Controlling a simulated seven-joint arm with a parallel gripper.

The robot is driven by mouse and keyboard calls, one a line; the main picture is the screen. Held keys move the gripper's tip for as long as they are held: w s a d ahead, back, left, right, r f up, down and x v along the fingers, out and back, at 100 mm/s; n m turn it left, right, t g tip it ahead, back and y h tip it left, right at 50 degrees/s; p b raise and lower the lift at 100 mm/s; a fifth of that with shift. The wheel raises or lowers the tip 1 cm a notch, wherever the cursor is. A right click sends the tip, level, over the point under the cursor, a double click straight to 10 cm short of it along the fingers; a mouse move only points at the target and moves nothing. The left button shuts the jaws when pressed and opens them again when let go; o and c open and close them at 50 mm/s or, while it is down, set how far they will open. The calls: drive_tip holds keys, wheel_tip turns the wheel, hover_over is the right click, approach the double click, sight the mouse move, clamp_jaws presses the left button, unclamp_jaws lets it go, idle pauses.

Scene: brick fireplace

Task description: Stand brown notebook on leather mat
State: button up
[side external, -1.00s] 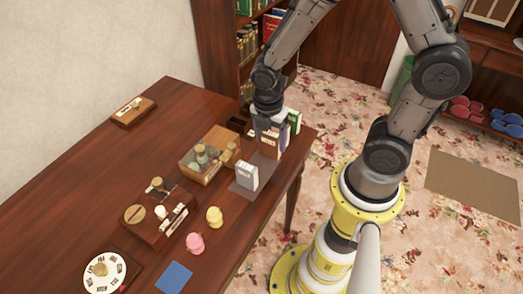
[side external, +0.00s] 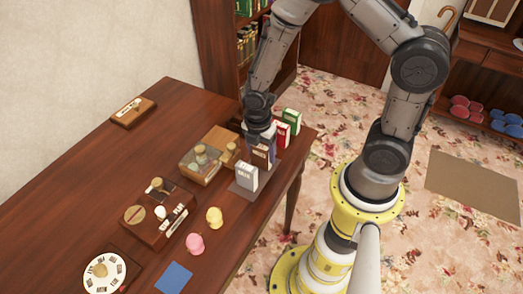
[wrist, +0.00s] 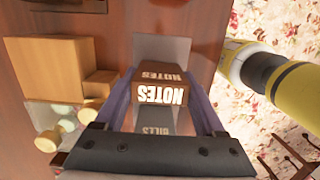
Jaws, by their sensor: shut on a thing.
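The brown notebook (side external: 261,153), marked NOTES, is upright between the fingers of my gripper (side external: 262,136). My gripper is shut on it, and the wrist view shows a finger on each side of the notebook (wrist: 160,92). I cannot tell whether the notebook's lower edge touches the mat.
Red (side external: 282,133) and green (side external: 292,121) notebooks stand behind my gripper. A wooden box (side external: 200,168) with small items is left of the mat. Pink (side external: 195,243) and yellow (side external: 214,217) objects and a blue square (side external: 174,277) lie towards the front. The table's back left is mostly clear.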

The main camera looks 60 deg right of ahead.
drive_tip(key=o, duration=1.4)
drive_tip(key=shift+c, duration=0.2)
wheel_tip(320, 180, up, 11)
drive_tip(key=a, duration=0.1)
drive_tip(key=s+a+r+m+t+y, duration=0.1)
drive_tip(key=s+r+m+t, duration=0.4)
drive_tip(key=s+r+m, duration=0.8)
drive_tip(key=shift+r+m+t, duration=0.3)
drive_tip(key=shift+r+m, duration=1.45)
drive_tip(key=shift+m, duration=0.75)
